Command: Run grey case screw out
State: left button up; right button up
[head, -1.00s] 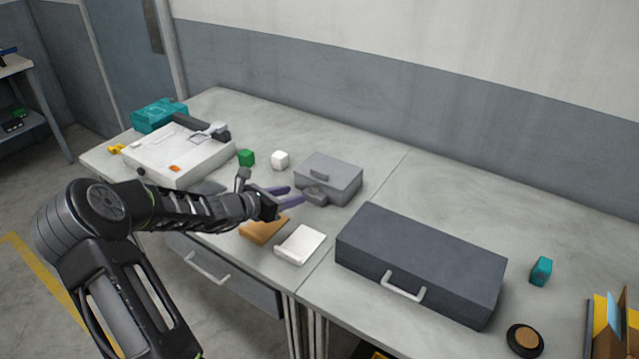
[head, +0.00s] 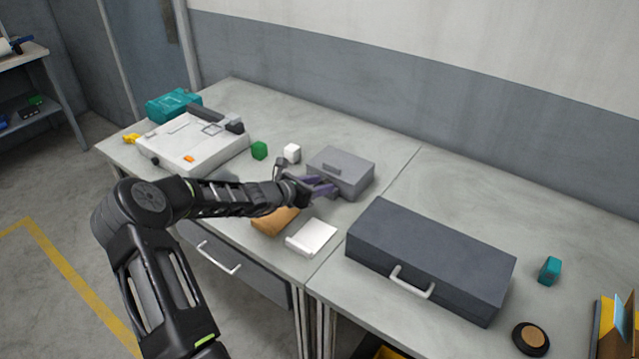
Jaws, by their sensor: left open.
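The small grey case (head: 345,166) stands near the middle of the bench, with a darker raised strip on its upper front. My left arm comes in from the left. My left gripper (head: 326,186) is at the case's front face, its purple fingers open and pointing at the case. The fingers cover the part of the front where a screw or knob could be, so I cannot tell whether they are around it or touching it. My right gripper is not in view.
An orange-brown block (head: 273,221) and a white block (head: 312,237) lie in front. A long dark case (head: 430,255) stands to the right. A white machine (head: 190,142) is farther left.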

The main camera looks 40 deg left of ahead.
pick_arm(q)
grip_shut()
dwell(0.5)
